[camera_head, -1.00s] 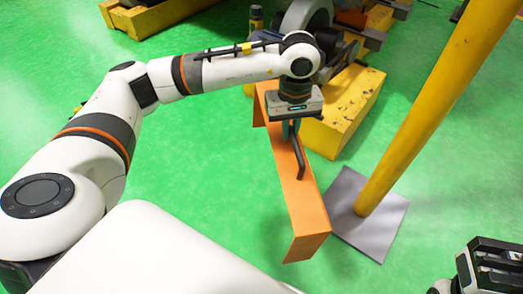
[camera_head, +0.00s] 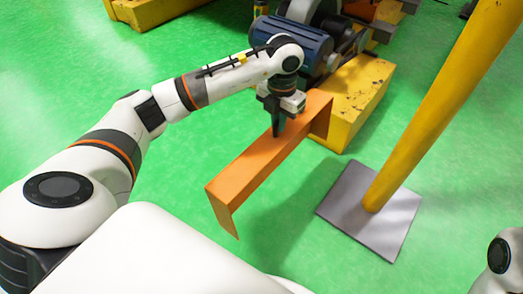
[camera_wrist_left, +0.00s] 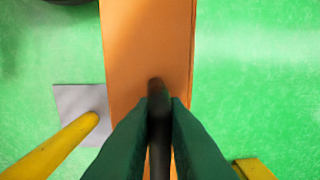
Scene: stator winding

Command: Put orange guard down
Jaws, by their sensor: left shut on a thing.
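The orange guard (camera_head: 250,163) is a long channel-shaped piece with bent-down ends. In the head view it runs diagonally from the yellow block toward the lower left, and it casts a shadow on the green floor. My left gripper (camera_head: 276,130) is above its upper middle, shut on its dark handle. In the left wrist view the fingers (camera_wrist_left: 158,110) close around the black handle (camera_wrist_left: 157,95), with the orange top face (camera_wrist_left: 148,40) beneath. Whether the guard touches the floor is hard to tell. My right gripper is out of view; only part of that arm shows at the lower right.
A blue motor (camera_head: 291,42) and a worn yellow block (camera_head: 352,95) stand just behind the guard. A yellow post (camera_head: 440,105) rises from a grey square plate (camera_head: 345,215) to the right. Green floor (camera_head: 225,120) is clear to the left.

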